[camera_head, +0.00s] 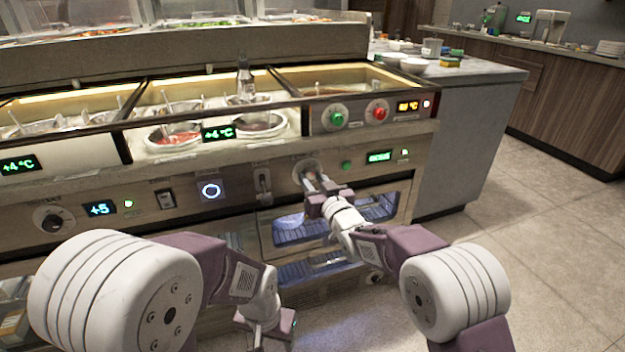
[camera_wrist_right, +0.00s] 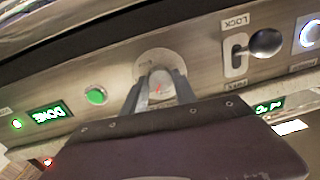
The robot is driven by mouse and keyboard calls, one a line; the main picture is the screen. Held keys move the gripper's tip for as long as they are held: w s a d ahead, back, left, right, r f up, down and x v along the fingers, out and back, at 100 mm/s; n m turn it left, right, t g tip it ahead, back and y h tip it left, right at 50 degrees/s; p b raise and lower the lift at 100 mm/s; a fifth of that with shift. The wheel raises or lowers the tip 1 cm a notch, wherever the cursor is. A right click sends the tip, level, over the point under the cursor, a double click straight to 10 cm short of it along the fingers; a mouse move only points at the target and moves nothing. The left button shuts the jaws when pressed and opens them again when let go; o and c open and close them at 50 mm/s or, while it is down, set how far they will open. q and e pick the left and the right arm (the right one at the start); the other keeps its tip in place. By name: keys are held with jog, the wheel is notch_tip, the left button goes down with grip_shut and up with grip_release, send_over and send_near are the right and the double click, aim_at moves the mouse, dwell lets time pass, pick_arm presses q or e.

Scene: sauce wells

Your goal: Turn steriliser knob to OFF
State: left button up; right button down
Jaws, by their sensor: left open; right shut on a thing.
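The steriliser knob (camera_wrist_right: 161,82) is a light grey knob with a small red mark, on a round pale dial plate (camera_head: 305,165) on the counter's front panel. My right gripper (camera_head: 312,183) reaches in to it, and its two fingers lie on either side of the knob in the right wrist view (camera_wrist_right: 160,95), shut on it. The fingers hide part of the knob and dial, and I cannot read its setting. My left gripper (camera_head: 265,325) is open and empty, low in front of the counter, away from the knob.
Beside the knob are a green button (camera_head: 346,165), a green display (camera_head: 379,157) reading DONE in the wrist view, and a LOCK lever (camera_head: 262,184). Below is a lit glass-fronted cabinet (camera_head: 302,228). Sauce bowls (camera_head: 174,138) stand above. Open floor (camera_head: 540,230) lies right.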

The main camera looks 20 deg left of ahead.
jog(key=n, duration=0.3)
jog(key=shift+n, duration=2)
jog(key=shift+h, duration=0.3)
jog(key=c, duration=1)
grip_release()
